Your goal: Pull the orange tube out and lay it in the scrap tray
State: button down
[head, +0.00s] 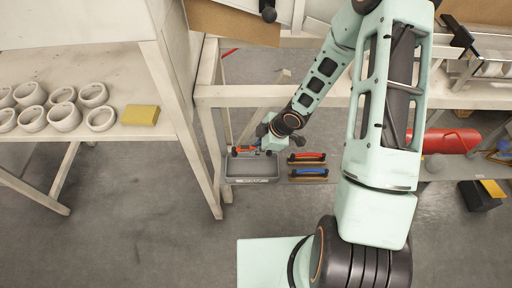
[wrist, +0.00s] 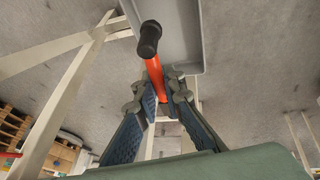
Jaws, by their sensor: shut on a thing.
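My gripper (wrist: 165,92) is shut on the orange tube (wrist: 156,72), with one finger on each side of it. The tube has a black end (wrist: 150,38) that points away from the fingers. In the head view the tube (head: 243,150) shows small at the back left of the grey scrap tray (head: 252,181), and my gripper (head: 258,147) is at the tray's back edge. In the wrist view the tray (wrist: 190,68) lies behind the tube, and the black end overlaps its floor. I cannot tell whether the tube touches the tray.
Two hand tools with a red handle (head: 307,157) and a blue handle (head: 309,172) lie right of the tray. A left table (head: 60,65) holds several white rings and a yellow block (head: 140,115). A red object (head: 445,140) sits on a low shelf at right.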

jog(key=shift+f+b, duration=3.4)
jog(key=shift+f, duration=0.65)
jog(key=shift+f+b, duration=0.9)
jog(key=shift+f, duration=0.15)
jog(key=c, duration=2)
grip_release()
jog(key=shift+o, duration=0.2)
jog(key=shift+r, duration=0.1)
jog(key=v, duration=1.2)
